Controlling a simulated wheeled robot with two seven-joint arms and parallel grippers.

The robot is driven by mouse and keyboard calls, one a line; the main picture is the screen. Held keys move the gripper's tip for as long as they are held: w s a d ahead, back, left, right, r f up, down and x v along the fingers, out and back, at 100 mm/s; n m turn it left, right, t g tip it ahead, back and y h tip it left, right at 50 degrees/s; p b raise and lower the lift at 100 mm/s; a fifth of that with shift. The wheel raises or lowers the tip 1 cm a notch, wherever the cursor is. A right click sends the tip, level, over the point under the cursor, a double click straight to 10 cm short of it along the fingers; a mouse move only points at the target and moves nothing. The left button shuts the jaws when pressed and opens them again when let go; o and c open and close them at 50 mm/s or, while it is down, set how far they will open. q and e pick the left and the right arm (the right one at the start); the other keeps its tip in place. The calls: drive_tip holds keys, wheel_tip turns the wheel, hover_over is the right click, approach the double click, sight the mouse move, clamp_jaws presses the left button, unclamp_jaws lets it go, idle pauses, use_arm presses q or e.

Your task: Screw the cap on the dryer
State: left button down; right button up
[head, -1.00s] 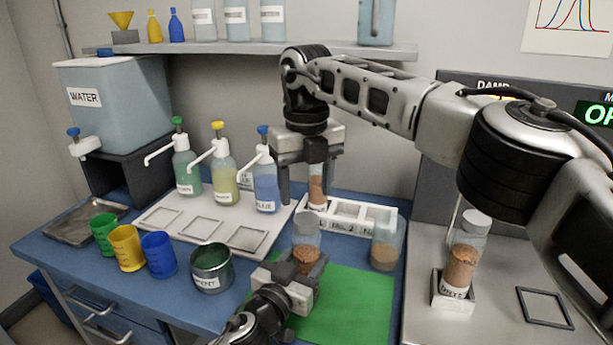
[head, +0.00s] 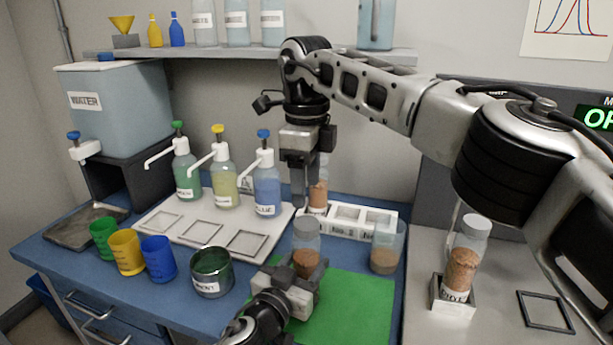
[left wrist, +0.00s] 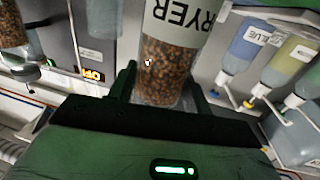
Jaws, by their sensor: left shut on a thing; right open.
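The dryer (head: 306,240) is a clear jar with brown granules, upright over the green mat. My left gripper (head: 303,284) is shut on its lower part. In the left wrist view the dryer (left wrist: 172,58) shows a white label ending in "RYER", with the gripper's fingers (left wrist: 162,95) on either side. The dryer's top looks grey and see-through; I cannot tell whether a cap sits on it. My right gripper (head: 306,190) is open, pointing down, just above the dryer's top in the picture. It is seen nearly edge-on, and I see nothing in it.
A white rack (head: 345,228) behind holds another granule jar (head: 318,195). An open beaker (head: 387,248) stands right of the dryer. A capped jar (head: 465,262) stands in a holder at right. Pump bottles (head: 267,188) and coloured cups (head: 158,255) are at left. The green mat (head: 350,305) is otherwise clear.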

sight(307, 222)
wheel_tip(307, 222, down, 8)
drive_tip(key=shift+r, duration=0.25)
drive_tip(key=c, duration=1)
drive_tip(key=shift+c, duration=0.3)
drive_tip(key=o, duration=1.2)
wheel_tip(307, 222, up, 12)
drive_tip(key=shift+r, duration=0.1)
